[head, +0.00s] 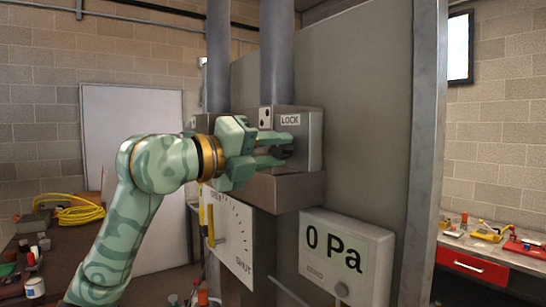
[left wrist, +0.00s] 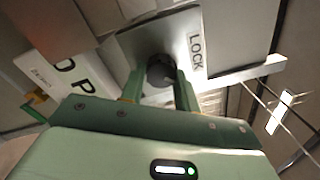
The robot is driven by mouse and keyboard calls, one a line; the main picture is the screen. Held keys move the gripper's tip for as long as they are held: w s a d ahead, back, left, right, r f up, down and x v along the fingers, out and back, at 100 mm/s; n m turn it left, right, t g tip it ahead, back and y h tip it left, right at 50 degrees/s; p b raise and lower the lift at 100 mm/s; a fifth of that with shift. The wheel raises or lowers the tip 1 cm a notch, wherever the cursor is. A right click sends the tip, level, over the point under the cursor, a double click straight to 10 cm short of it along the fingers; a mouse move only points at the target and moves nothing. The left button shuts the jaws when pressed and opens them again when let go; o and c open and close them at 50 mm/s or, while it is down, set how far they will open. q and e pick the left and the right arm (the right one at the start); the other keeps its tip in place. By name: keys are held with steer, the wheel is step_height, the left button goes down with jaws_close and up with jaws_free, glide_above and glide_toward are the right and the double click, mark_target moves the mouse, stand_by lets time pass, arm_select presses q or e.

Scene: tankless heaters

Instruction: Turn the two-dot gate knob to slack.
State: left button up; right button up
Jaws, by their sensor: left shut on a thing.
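The dark round knob (head: 284,152) sticks out of the box front. My left gripper (head: 278,150) reaches in from the left and is shut on the knob. In the left wrist view the knob (left wrist: 160,71) sits between the two green fingers (left wrist: 160,90), with the LOCK label (left wrist: 196,50) to its right. The knob's pointer and any slack label are hidden or cannot be made out. My right gripper is not in view.
Below the box are a white dial board (head: 233,240) with a lever and a gauge (head: 345,255) reading 0 Pa. Two vertical pipes (head: 277,50) rise above. A cluttered bench (head: 60,245) stands at left, and a red-drawer bench (head: 475,264) at right.

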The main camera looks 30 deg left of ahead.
arm_select(q)
steer(key=n, duration=0.3)
steer(key=shift+n+b, duration=0.3)
steer(key=shift+n, duration=0.1)
steer(key=shift+r+n, duration=0.15)
steer(key=shift+n, duration=1.65)
steer(key=shift+y, duration=0.3)
steer(key=o, duration=1)
steer(key=shift+c, duration=0.2)
steer(key=b+v, duration=0.5)
steer(key=v, duration=1.1)
steer(key=shift+a+f, duration=0.15)
steer(key=shift+f, duration=0.1)
